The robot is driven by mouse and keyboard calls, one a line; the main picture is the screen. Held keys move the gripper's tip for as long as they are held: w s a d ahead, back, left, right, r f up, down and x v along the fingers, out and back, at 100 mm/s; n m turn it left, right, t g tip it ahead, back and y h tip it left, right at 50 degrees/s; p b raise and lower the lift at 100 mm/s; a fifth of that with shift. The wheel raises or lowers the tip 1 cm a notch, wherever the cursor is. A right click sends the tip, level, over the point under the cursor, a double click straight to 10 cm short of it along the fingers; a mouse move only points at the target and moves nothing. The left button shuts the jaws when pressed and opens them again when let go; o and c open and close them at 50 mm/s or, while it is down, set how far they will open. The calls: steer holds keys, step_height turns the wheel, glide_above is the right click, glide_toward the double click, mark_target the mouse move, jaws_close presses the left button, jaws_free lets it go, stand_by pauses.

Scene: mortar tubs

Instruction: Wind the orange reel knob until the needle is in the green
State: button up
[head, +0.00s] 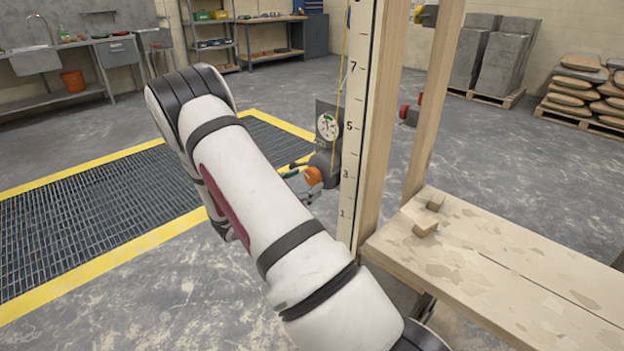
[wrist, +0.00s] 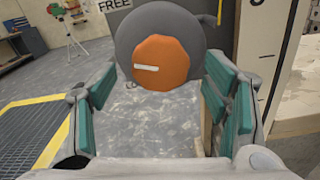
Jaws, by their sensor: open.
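The orange reel knob (head: 313,176) sits on a grey reel beside the numbered white post. In the wrist view the knob (wrist: 160,62) faces me, with a white mark lying nearly level on its left half. The grey reel (wrist: 165,22) shows behind it. The dial (head: 327,127) is above the knob in the head view; its needle is too small to read surely. My gripper (wrist: 160,100) is open, its teal pads on either side of the knob and apart from it.
A numbered white post (head: 357,130) stands right beside the reel, with wooden uprights next to it. A wooden bench (head: 500,265) is at right. A floor grate (head: 90,215) with yellow edging lies at left. Open floor surrounds them.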

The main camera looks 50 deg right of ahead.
mark_target(310, 178)
steer(key=shift+s+d, duration=0.1)
steer(key=shift+d, duration=1.7)
steer(key=c, duration=1.2)
